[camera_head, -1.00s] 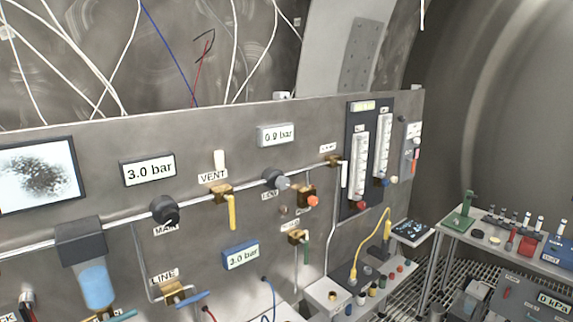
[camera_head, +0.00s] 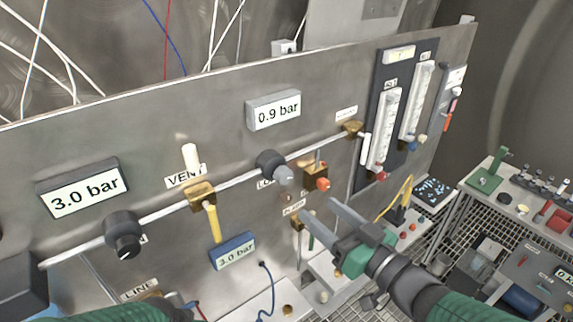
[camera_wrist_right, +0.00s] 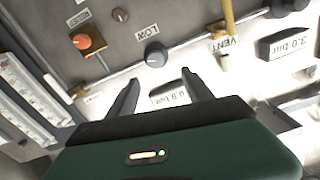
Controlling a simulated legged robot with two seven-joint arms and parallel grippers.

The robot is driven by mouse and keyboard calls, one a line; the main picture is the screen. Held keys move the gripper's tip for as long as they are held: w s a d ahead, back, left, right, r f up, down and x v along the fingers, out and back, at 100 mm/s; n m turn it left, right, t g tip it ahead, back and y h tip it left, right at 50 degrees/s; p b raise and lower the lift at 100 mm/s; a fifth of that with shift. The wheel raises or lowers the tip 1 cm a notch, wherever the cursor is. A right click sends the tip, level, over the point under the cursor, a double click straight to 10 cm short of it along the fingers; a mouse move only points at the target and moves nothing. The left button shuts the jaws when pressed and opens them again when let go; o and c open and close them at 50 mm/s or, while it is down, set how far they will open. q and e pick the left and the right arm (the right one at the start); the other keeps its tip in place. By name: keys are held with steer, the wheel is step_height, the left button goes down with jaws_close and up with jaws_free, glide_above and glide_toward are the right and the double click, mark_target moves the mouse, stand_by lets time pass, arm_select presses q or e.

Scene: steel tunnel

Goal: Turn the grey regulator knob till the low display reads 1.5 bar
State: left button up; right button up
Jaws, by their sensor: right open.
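The grey regulator knob (camera_head: 283,176) sits on the panel's pipe beside a partly hidden LOW label. In the right wrist view the knob (camera_wrist_right: 154,54) lies just beyond my fingertips, roughly between them. The low display (camera_head: 274,110) above the knob reads 0.9 bar; it shows upside down between the fingers in the wrist view (camera_wrist_right: 170,96). My right gripper (camera_head: 319,209) is open and empty, below and right of the knob, apart from it. My left gripper is out of view; only a green part of my left arm shows at the bottom left.
A black knob (camera_head: 123,236) and a 3.0 bar display (camera_head: 82,188) are at left. The yellow VENT lever (camera_head: 214,223) and a brass valve with an orange knob (camera_head: 322,184) flank the grey knob. Flow tubes (camera_head: 386,130) stand at right. A blue 3.0 bar display (camera_head: 233,250) sits below.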

steer(key=p, duration=0.5)
glide_toward(286, 178)
steer(key=p+x, duration=0.1)
steer(key=x, duration=0.7)
steer(key=shift+w+a+p, duration=0.15)
steer(key=shift+w+p, duration=0.15)
steer(key=shift+p, duration=0.05)
steer(key=shift+w+a+f, duration=0.15)
steer(key=shift+w+a, duration=0.25)
steer(key=shift+a, duration=0.05)
steer(key=shift+s+d, duration=0.15)
steer(key=shift+d, duration=0.05)
steer(key=c, duration=0.5)
jaws_close()
steer(key=shift+m, duration=0.4)
